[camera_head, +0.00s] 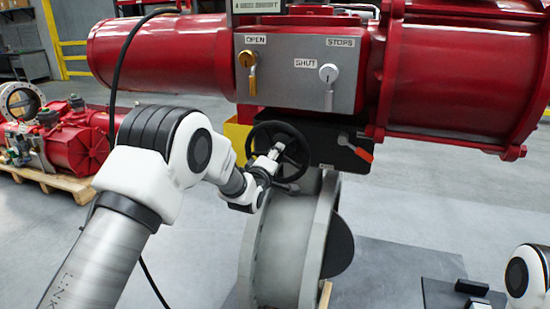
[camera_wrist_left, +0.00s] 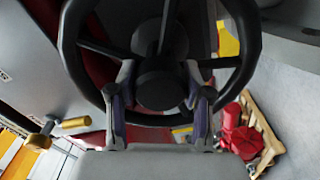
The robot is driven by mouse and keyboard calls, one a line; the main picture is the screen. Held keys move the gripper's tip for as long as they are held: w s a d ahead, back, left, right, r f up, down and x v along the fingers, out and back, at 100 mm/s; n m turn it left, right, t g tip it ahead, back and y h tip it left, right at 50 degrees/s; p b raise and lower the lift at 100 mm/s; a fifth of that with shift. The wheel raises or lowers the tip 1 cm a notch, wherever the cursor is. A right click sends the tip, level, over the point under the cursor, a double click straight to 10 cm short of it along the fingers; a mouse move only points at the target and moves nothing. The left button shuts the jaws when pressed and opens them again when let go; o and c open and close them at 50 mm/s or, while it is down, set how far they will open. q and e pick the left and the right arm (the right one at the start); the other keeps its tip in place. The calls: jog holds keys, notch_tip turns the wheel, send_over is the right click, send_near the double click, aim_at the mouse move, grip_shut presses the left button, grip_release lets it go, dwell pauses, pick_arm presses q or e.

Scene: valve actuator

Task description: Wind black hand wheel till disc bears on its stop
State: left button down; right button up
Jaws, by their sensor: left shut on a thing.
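The black hand wheel (camera_head: 305,160) stands on the dark gearbox under the red actuator. Its spokes and round hub (camera_wrist_left: 160,72) fill the top of the left wrist view. My left gripper (camera_head: 274,153) is at the middle of the wheel. In the left wrist view its two fingers (camera_wrist_left: 160,97) stand on either side of the hub and are shut on the wheel there. The dark disc (camera_head: 339,247) juts out of the grey valve body (camera_head: 277,262) at an angle. Its stop cannot be made out. My right gripper is out of view.
A grey panel (camera_head: 290,85) above the wheel carries a yellow lever (camera_head: 250,70) and a silver lever (camera_head: 328,85). A red-handled lever (camera_head: 357,149) is right of the wheel. A second red actuator (camera_head: 85,150) lies on a pallet at left. My right arm shows at lower right.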

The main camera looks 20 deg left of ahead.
pick_arm(q)
jog(key=shift+f, duration=0.1)
dwell(0.6)
jog(key=shift+c, duration=2.4)
grip_release()
jog(key=s, duration=1.2)
jog(key=shift+a, duration=0.2)
